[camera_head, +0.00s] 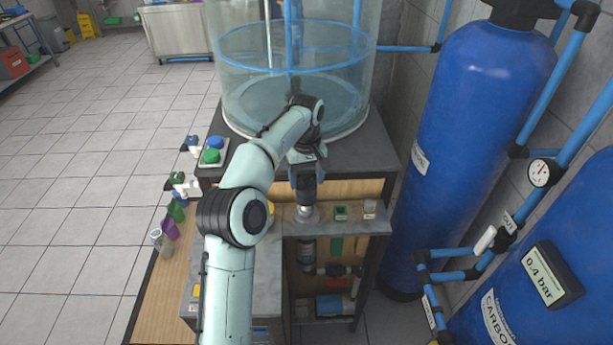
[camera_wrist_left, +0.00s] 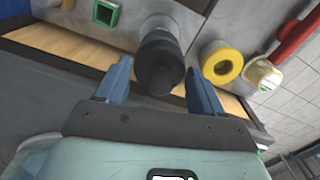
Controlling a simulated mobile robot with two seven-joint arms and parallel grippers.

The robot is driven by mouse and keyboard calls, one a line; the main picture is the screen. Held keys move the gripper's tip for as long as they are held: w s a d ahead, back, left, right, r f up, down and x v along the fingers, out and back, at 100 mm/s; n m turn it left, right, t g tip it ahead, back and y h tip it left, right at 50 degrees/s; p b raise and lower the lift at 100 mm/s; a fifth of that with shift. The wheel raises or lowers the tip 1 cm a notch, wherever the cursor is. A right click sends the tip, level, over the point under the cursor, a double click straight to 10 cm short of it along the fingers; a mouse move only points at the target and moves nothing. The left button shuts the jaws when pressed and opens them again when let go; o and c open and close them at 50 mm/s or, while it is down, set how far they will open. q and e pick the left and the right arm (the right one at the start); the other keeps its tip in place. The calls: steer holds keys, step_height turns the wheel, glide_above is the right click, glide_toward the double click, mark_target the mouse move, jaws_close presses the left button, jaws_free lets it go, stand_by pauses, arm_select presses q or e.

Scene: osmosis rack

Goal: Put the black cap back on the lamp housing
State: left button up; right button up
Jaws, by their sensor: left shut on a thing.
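My left gripper (camera_head: 306,186) reaches down over the grey bench top with its blue fingers on either side of the black cap (camera_head: 306,196). It is shut on the cap. In the left wrist view the cap (camera_wrist_left: 160,65) shows between the two fingers, in line with a pale grey collar (camera_wrist_left: 160,22) just past it. The lamp housing (camera_head: 306,252) is a dark upright cylinder under the collar at the bench edge. I cannot tell whether the cap is seated or just above. My right gripper is not in view.
A green square holder (camera_head: 341,213) stands right of the cap. A yellow ring (camera_wrist_left: 221,61) lies close on the other side. A large clear tank (camera_head: 290,100) stands behind on a dark table, and blue cylinders (camera_head: 465,140) crowd the right.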

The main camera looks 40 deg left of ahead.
mark_target(306, 185)
arm_select(q)
steer(key=shift+f, duration=0.8)
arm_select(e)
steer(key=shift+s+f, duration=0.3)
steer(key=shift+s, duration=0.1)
arm_select(q)
steer(key=shift+f, duration=0.1)
steer(key=shift+f+b, duration=0.35)
steer(key=shift+f, duration=0.4)
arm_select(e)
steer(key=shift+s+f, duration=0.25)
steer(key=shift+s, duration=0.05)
arm_select(q)
steer(key=shift+r, duration=0.1)
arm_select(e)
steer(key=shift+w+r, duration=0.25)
arm_select(q)
steer(key=shift+f, duration=0.25)
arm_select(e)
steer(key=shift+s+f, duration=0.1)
arm_select(q)
steer(key=shift+s+f, duration=0.1)
steer(key=shift+f, duration=0.65)
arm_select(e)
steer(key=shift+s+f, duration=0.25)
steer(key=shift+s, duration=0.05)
arm_select(q)
steer(key=shift+f, duration=0.35)
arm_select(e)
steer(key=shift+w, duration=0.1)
